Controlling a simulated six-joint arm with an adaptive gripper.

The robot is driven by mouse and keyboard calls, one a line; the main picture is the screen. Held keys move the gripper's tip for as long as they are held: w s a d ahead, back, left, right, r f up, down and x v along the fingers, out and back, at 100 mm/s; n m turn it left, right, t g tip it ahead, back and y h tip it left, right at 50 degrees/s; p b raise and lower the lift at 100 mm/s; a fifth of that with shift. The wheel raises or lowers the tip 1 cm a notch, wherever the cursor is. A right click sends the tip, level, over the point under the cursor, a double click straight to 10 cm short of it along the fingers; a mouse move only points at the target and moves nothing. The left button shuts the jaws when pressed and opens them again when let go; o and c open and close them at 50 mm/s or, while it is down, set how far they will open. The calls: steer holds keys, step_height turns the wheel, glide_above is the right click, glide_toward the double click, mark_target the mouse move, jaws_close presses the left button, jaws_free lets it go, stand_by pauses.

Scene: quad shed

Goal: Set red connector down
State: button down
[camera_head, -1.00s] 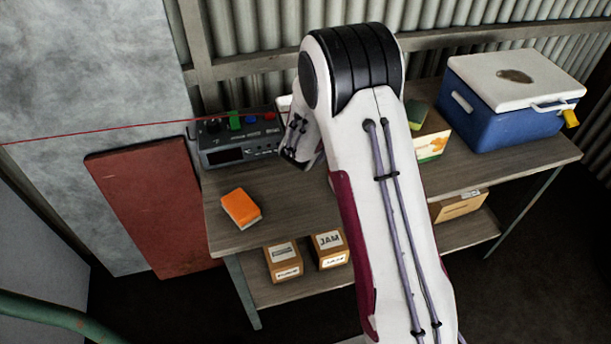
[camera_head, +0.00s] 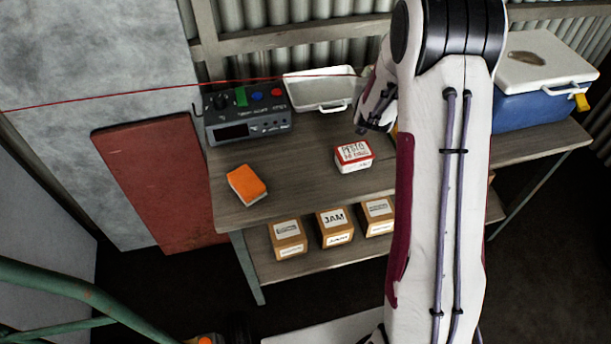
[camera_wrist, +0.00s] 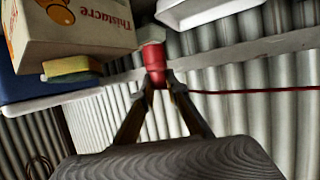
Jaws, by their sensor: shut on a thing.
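The red connector (camera_wrist: 153,66) shows upright in the wrist view. My gripper (camera_wrist: 158,88) is shut on it, with one finger on each side. A thin red cable (camera_wrist: 265,90) runs off to the right there. In the head view the red cable (camera_head: 150,90) crosses from the left edge, over the control box (camera_head: 245,118), to behind my arm.
An orange block (camera_head: 246,184), a small labelled tub (camera_head: 354,156) and a white tray (camera_head: 318,88) stand on the bench. A blue cooler (camera_head: 535,108) is at the right. In the wrist view, a carton (camera_wrist: 95,30) and yellow sponge (camera_wrist: 72,69) are near the gripper's left.

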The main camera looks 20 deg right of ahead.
steer(key=shift+a+r+n+t+y, duration=0.15)
steer(key=shift+r+n+t+y, duration=0.15)
steer(key=shift+n+y, duration=0.2)
steer(key=shift+a+r+n+y, duration=0.1)
steer(key=shift+a+n+y, duration=0.3)
steer(key=shift+n+y, duration=0.25)
steer(key=s+a+f+n+g+y, duration=0.1)
steer(key=s+a+f+n+y, duration=0.1)
steer(key=s+a+n+y, duration=0.4)
steer(key=s+a+f+n+g+y, duration=0.1)
steer(key=s+a+n+y, duration=0.4)
steer(key=a, duration=1)
steer(key=shift+s+a+f+n+g+y, duration=0.15)
steer(key=shift+s+f+n+g+y, duration=0.35)
steer(key=shift+s+y, duration=0.45)
steer(key=shift+f, duration=2.85)
steer(key=shift+f, duration=2.1)
